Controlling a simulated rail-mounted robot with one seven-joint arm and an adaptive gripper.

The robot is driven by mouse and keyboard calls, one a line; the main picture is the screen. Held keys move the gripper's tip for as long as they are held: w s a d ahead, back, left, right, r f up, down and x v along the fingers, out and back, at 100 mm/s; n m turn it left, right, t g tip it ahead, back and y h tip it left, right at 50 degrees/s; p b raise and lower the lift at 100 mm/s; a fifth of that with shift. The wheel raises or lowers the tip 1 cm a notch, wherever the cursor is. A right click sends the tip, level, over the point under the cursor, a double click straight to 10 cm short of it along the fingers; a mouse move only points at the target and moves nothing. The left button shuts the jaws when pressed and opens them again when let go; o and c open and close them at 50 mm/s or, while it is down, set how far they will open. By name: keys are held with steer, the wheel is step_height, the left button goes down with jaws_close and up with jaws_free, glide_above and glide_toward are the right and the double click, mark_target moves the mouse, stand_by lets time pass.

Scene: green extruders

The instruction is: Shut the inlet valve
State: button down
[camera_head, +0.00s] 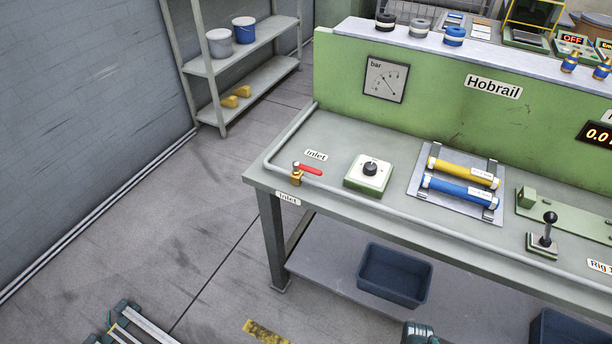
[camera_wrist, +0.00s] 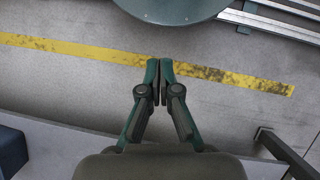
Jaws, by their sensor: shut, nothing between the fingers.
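The inlet valve (camera_head: 298,176) has a brass body and a red lever handle (camera_head: 310,170). It sits on a grey pipe at the left front corner of the green bench, between two "Inlet" labels. The lever points right, roughly along the pipe's run at the front edge. In the wrist view my gripper (camera_wrist: 160,68) is shut and empty, over the floor with a yellow stripe. The valve is not in the wrist view. In the head view my gripper's fingers do not show, and the gripper is not at the valve.
The bench (camera_head: 337,149) carries a white box with a black knob (camera_head: 370,172), yellow and blue cylinders on a plate, and a black-knobbed lever (camera_head: 547,228). A blue bin (camera_head: 395,275) stands on the lower shelf. A shelf rack (camera_head: 245,60) stands back left.

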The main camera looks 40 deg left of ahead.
mark_target(311, 172)
steer(key=w+a+r+n+t, duration=0.3)
steer(key=a+r, duration=0.3)
steer(key=a, duration=0.3)
steer(key=w+a+r+n+t, duration=0.3)
steer(key=a+r, duration=0.2)
steer(key=a, duration=0.4)
steer(key=w+a+r+n+t, duration=0.35)
steer(key=a+r, duration=0.25)
steer(key=a, duration=0.3)
steer(key=s+a+r+n+t+y, duration=0.1)
steer(key=a+r+n+t, duration=0.1)
steer(key=a+r, duration=0.4)
steer(key=s+a+r+n+t+y+p, duration=0.1)
steer(key=a+r+t, duration=0.4)
steer(key=r, duration=0.8)
steer(key=s+a+r+n+t+y, duration=0.2)
steer(key=a+r+n+t+y, duration=0.1)
steer(key=a+r, duration=0.4)
step_height(311, 172, up, 3)
steer(key=shift+a+f, duration=0.1)
steer(key=shift+a, duration=0.3)
steer(key=shift+w+t, duration=0.15)
steer(key=shift+t, duration=0.1)
steer(key=p+x, duration=0.4)
steer(key=x, duration=0.8)
steer(key=shift+w+a+f+p, duration=0.1)
steer(key=shift+w+p, duration=0.25)
steer(key=shift+w+f, duration=0.2)
steer(key=shift+w, duration=0.3)
